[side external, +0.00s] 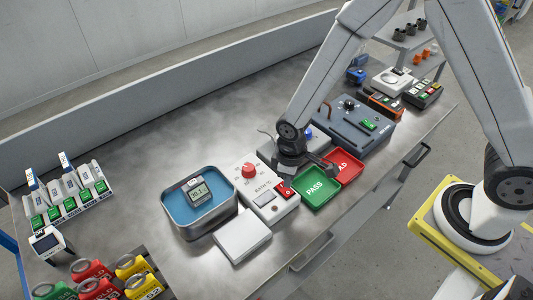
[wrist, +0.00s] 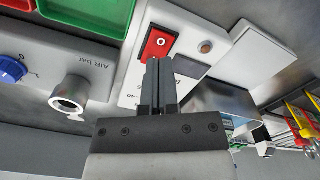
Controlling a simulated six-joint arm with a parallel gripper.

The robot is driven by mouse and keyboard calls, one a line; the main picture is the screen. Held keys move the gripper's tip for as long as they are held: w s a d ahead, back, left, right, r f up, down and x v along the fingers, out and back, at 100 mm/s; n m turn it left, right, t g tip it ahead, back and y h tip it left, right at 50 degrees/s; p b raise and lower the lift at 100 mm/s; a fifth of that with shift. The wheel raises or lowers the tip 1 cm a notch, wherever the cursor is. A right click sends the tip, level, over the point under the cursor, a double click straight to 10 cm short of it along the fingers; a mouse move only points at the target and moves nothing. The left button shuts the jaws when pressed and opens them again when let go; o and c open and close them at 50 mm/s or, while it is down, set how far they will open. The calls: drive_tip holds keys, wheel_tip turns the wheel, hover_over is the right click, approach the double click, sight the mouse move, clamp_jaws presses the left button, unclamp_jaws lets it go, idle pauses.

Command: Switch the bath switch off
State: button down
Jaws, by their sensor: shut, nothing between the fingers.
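The bath switch (side external: 285,189) is a red rocker at the right end of the white bath controller (side external: 262,175), which also has a red knob (side external: 249,170). In the wrist view the switch (wrist: 158,43) shows a white 0 mark near its upper end. I cannot tell which side of the rocker is pressed in. My gripper (wrist: 160,62) is shut and empty. Its fingertips are close to the switch and cover its lower end in the wrist view; I cannot tell whether they touch it. In the side view my gripper (side external: 289,165) hangs just above the switch.
The green PASS tray (side external: 318,189) and red tray (side external: 347,165) lie close on the right. A grey air unit (wrist: 35,70) with a metal port (wrist: 70,95) is beside my gripper.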

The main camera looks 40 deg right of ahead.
sight(291, 190)
drive_tip(key=shift+r, duration=2.05)
drive_tip(key=s+d+r+m+t, duration=0.2)
drive_tip(key=s+d+r+m, duration=0.4)
drive_tip(key=d+r, duration=0.3)
drive_tip(key=d, duration=0.2)
drive_tip(key=shift+s+d+t, duration=0.2)
drive_tip(key=shift+d+t, duration=0.1)
